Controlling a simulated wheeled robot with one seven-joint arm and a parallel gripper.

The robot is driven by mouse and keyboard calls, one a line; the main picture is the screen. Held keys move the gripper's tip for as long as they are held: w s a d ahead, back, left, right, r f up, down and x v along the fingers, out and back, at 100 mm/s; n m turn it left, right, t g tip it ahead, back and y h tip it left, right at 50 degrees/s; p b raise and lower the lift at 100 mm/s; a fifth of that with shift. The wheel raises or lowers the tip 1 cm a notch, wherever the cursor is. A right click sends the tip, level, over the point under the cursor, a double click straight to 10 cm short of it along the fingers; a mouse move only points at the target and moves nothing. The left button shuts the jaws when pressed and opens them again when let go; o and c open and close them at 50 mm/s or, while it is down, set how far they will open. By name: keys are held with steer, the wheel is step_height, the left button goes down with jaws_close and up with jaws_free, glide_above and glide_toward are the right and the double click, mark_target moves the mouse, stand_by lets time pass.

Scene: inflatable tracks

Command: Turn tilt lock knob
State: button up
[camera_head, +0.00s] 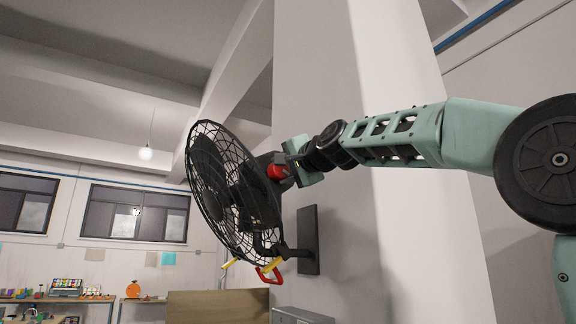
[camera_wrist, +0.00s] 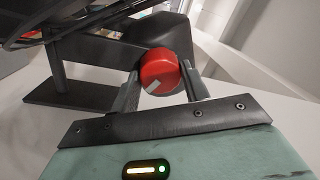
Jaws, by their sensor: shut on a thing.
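The tilt lock knob is a round red knob with a pale mark. In the wrist view the knob (camera_wrist: 160,70) sits between the two fingers of my gripper (camera_wrist: 161,88), which is shut on it. In the head view the red knob (camera_head: 277,172) shows on the side of the black wall fan (camera_head: 235,190), with my gripper (camera_head: 290,165) at it from the right. The fan's motor housing (camera_wrist: 115,48) lies behind the knob in the wrist view. The fingertips are partly hidden in the head view.
The fan hangs on a dark wall plate (camera_head: 308,240) on a white pillar (camera_head: 350,230). A red and yellow handle (camera_head: 269,271) hangs below the fan. A grey box (camera_head: 302,315) stands under it. Workbenches with small items (camera_head: 66,288) are far left.

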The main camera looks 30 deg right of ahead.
steer(key=m+p, duration=0.2)
steer(key=m, duration=0.2)
steer(key=shift+r, duration=0.2)
steer(key=shift+f+m+h+p, duration=0.1)
steer(key=shift+m+h+p, duration=0.4)
steer(key=shift+m, duration=1.4)
steer(key=o, duration=1)
steer(key=shift+d+f, duration=0.1)
steer(key=shift+d, duration=0.05)
